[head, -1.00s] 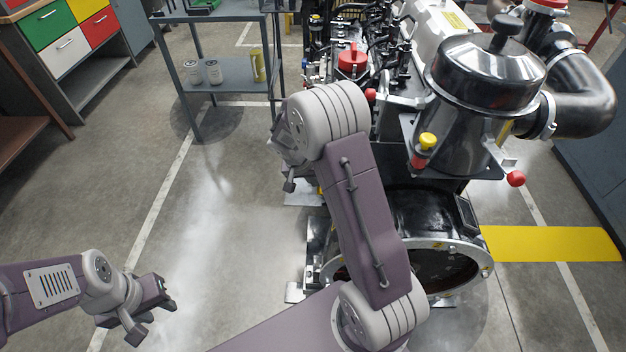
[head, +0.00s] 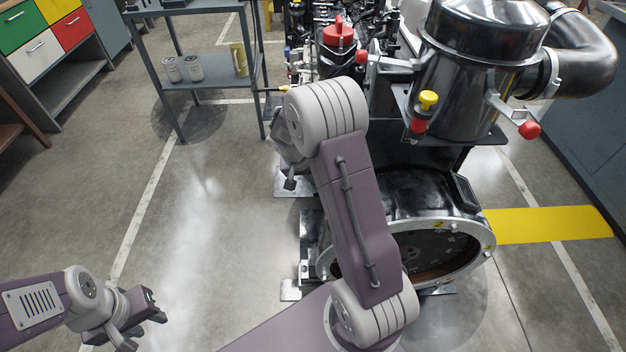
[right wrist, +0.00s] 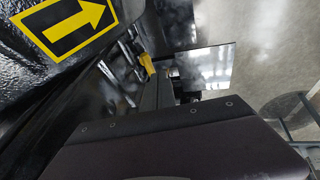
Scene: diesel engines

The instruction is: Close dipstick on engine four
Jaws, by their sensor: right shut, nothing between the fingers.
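The engine (head: 400,195) stands right of centre in the head view, with a red cap (head: 339,33) on top and a black air filter housing (head: 475,60). A yellow-topped knob (head: 428,100) stands in front of that housing. A small yellow tip (head: 285,88) shows at the engine's left side, beside my right arm; I cannot tell whether it is the dipstick. My right gripper (head: 290,183) hangs low left of the engine, mostly hidden, shut and empty. The right wrist view shows a yellow piece (right wrist: 147,64) on the dark engine side. My left gripper (head: 152,306) is low at far left, over bare floor.
A grey shelf (head: 215,82) with two white canisters (head: 182,69) and a yellow one stands behind left. Coloured drawers (head: 45,35) are at far left. Red knobs (head: 529,130) stick out from the engine. The floor left of the engine is clear.

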